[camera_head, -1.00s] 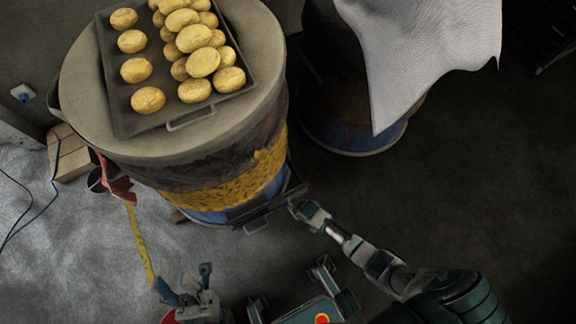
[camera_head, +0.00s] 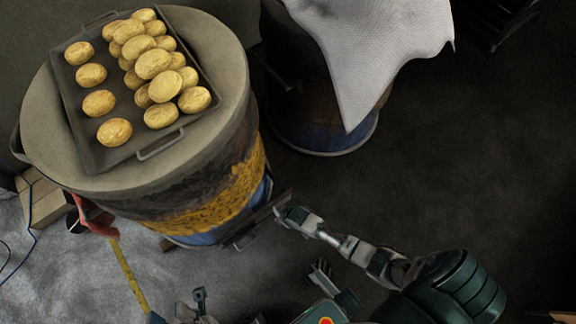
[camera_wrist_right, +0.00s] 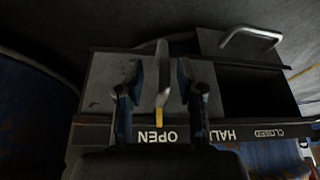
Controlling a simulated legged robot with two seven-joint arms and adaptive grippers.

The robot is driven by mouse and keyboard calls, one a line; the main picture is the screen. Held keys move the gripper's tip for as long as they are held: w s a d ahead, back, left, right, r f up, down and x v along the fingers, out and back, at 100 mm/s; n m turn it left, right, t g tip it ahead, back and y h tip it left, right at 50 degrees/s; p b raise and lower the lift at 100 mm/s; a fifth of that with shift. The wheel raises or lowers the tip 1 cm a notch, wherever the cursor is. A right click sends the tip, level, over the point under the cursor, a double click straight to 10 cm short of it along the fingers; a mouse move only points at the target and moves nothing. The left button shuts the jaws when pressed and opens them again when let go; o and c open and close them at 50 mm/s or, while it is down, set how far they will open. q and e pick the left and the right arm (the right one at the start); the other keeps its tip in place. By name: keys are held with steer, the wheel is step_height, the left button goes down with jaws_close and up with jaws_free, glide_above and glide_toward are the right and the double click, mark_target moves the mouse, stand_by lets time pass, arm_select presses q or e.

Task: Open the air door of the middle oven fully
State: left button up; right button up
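The middle oven is a barrel (camera_head: 225,190) with a yellow band and blue base. In the right wrist view its air door (camera_wrist_right: 112,78) is a dark sliding plate with an upright handle (camera_wrist_right: 161,75). A yellow mark below the handle lines up with the word OPEN on the ledge (camera_wrist_right: 240,133). A dark opening (camera_wrist_right: 255,88) shows to the right, above HALF and CLOSED. My right gripper (camera_wrist_right: 161,90) is open, its fingers on either side of the handle with gaps. In the head view it is at the oven's low front (camera_head: 284,212). My left gripper (camera_head: 180,306) is open and empty at the bottom edge.
A tray (camera_head: 95,150) of several golden-brown potato-like items sits on the oven top. A second barrel (camera_head: 330,135) under a white cloth (camera_head: 375,45) stands to the right. A bent metal handle (camera_wrist_right: 250,36) is beside the opening. Dark floor to the right is clear.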

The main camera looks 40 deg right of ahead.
steer(key=v, duration=0.9)
steer(key=shift+s+r, duration=0.2)
steer(key=shift+s, duration=0.05)
steer(key=shift+d, duration=0.1)
